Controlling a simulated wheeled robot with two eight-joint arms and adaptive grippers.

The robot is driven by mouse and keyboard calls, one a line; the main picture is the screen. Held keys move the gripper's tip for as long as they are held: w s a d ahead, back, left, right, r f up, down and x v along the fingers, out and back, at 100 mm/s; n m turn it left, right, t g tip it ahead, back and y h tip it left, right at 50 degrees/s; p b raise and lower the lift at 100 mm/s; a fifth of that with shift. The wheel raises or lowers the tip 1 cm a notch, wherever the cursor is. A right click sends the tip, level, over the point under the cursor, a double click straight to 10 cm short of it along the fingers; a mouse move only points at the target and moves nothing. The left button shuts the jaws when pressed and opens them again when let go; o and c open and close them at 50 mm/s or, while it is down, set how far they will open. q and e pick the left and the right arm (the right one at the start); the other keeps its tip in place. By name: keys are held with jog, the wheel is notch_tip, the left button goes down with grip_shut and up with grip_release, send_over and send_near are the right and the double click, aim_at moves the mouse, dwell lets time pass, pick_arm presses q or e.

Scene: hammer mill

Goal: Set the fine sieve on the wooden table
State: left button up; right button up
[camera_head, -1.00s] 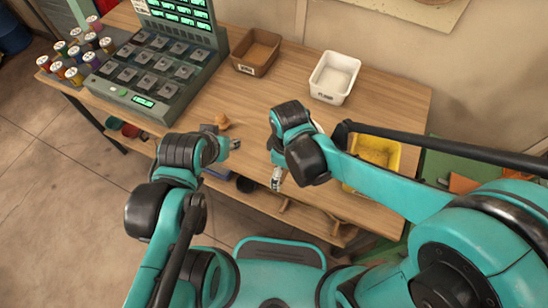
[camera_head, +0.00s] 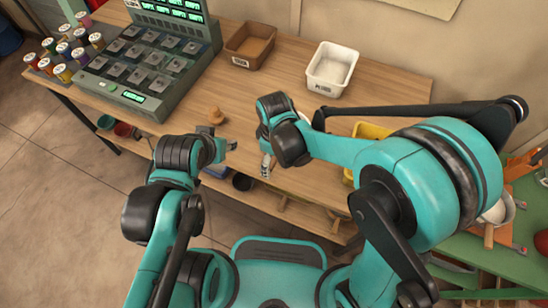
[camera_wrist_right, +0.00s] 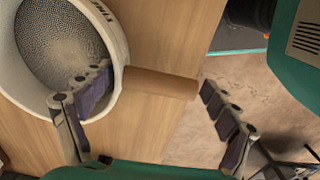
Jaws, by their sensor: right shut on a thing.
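In the right wrist view a white round sieve (camera_wrist_right: 115,40) with a grey mesh and a brown cylindrical handle (camera_wrist_right: 160,83) is over the wooden table (camera_wrist_right: 150,135). The lettering on its rim is cut off. My right gripper (camera_wrist_right: 160,110) has its fingers at the two ends of the handle, one by the rim, and is shut on the sieve. In the head view the right gripper (camera_head: 266,165) is at the front edge of the wooden table (camera_head: 290,75), and my arm hides most of the sieve. My left gripper (camera_head: 219,140) is open and empty at the front edge.
A brown bin (camera_head: 249,46) and a white bin (camera_head: 332,70) stand at the back. A yellow tray (camera_head: 370,131) is partly hidden. A green bench (camera_head: 510,262) at the right holds a pale bowl (camera_head: 497,210).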

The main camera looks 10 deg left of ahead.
jog(key=o, duration=1)
jog(key=shift+f, duration=0.15)
jog(key=shift+c, duration=0.2)
jog(key=shift+r, duration=0.4)
notch_tip(320, 180, up, 12)
jog(key=p, duration=0.5)
jog(key=s+d+r+m+t, duration=0.2)
jog(key=d+m, duration=0.5)
jog(key=d, duration=0.4)
jog(key=s+d+r+m+t, duration=0.2)
jog(key=d+r+m+t, duration=0.2)
jog(key=d+m, duration=0.3)
jog(key=d+t, duration=0.1)
jog(key=d, duration=0.3)
jog(key=shift+s+d, duration=0.2)
jog(key=shift+r, duration=0.1)
